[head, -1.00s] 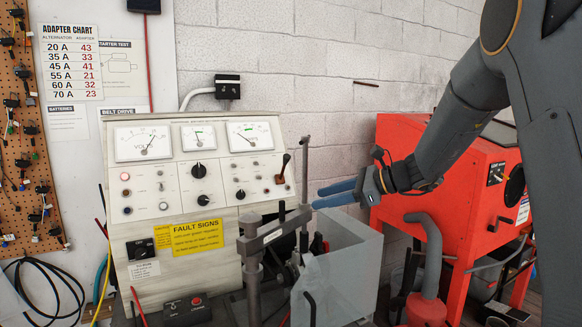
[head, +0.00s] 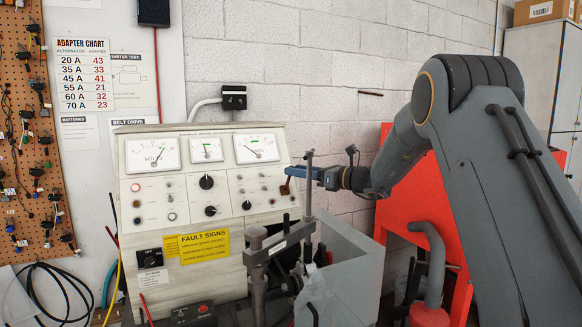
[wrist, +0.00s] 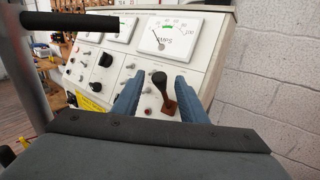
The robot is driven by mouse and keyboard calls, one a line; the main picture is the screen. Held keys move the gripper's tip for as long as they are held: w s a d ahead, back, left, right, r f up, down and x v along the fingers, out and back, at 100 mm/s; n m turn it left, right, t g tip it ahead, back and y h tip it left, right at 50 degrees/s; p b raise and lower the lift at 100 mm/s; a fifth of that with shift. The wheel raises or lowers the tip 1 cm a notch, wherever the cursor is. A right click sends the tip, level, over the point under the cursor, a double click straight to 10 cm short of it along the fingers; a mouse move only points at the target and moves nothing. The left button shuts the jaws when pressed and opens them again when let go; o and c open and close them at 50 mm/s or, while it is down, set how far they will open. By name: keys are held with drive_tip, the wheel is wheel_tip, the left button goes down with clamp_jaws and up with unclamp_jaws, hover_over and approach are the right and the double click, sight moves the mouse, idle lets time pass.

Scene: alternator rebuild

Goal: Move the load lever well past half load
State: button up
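The load lever (wrist: 160,82) has a black knob and a reddish-brown base, and sits at the right side of the white test bench panel. In the head view its brown base (head: 284,188) shows, with the knob hidden by my gripper. My gripper (head: 292,171) has blue fingers and points left at the lever. In the wrist view my gripper (wrist: 160,77) is open, one finger on each side of the lever, with visible gaps to it.
The amps meter (wrist: 170,38) is just above the lever. Knobs and switches fill the panel (head: 226,200) to the left. A metal post (head: 308,200) with a clamp stands in front of the panel's right edge. A grey bin (head: 345,275) and a red cabinet (head: 400,225) are at the right.

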drive_tip(key=shift+p+x, duration=0.45)
drive_tip(key=shift+x, duration=1.05)
drive_tip(key=shift+c, duration=0.5)
drive_tip(key=shift+d+f, duration=0.1)
clamp_jaws()
